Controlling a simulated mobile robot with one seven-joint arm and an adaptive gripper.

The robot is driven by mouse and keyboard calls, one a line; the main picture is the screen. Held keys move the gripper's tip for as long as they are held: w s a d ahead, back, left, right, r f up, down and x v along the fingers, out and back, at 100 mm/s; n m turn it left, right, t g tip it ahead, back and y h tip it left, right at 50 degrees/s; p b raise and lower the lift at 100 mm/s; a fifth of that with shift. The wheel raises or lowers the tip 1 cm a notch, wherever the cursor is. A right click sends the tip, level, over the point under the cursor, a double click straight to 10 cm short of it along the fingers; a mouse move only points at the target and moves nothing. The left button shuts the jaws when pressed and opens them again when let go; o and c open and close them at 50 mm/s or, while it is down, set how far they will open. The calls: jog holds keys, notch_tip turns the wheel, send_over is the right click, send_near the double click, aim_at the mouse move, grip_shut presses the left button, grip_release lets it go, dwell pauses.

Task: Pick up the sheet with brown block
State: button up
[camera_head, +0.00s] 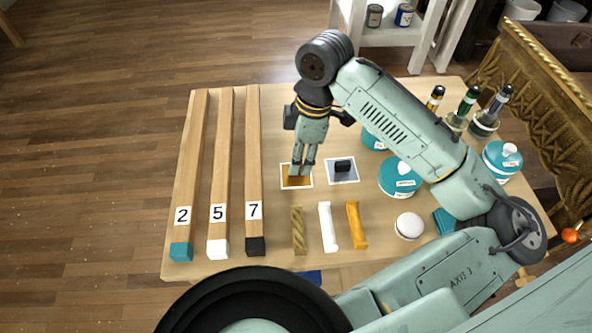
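A small white-edged sheet (287,183) with a brown-orange middle lies flat on the wooden table, right of the long bars. My gripper (301,174) points down over this sheet, with its fingertips at or just above it. The two fingers are a little apart, but I cannot tell whether anything is between them. The fingers hide part of the sheet, and no separate brown block stands out. A second sheet (351,177) to the right is grey with a white edge and bears a black block (343,165).
The wooden table (280,110) holds three long numbered bars (219,150) at left. A gold bar (299,230), a white bar (328,227) and an orange bar (357,225) lie in front. Teal jars (398,184) and several dark-topped bottles (467,101) stand at right, near my arm.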

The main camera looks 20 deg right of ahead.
jog(key=shift+a+f, duration=0.2)
jog(key=shift+f, duration=0.75)
jog(key=shift+a+f, duration=0.15)
jog(key=shift+f, duration=0.75)
jog(key=shift+c, duration=0.6)
grip_shut()
jog(key=shift+r, duration=0.1)
jog(key=shift+w+r, duration=0.1)
jog(key=shift+r, duration=0.35)
notch_tip(320, 180, up, 2)
jog(key=shift+r, duration=0.1)
jog(key=s+b, duration=0.1)
jog(key=s, duration=0.4)
jog(key=s+d+r+b, duration=0.1)
jog(key=s, duration=0.4)
jog(key=s+b, duration=0.1)
jog(key=s, duration=0.5)
jog(key=shift+d+r, duration=0.3)
jog(key=shift+r, duration=0.1)
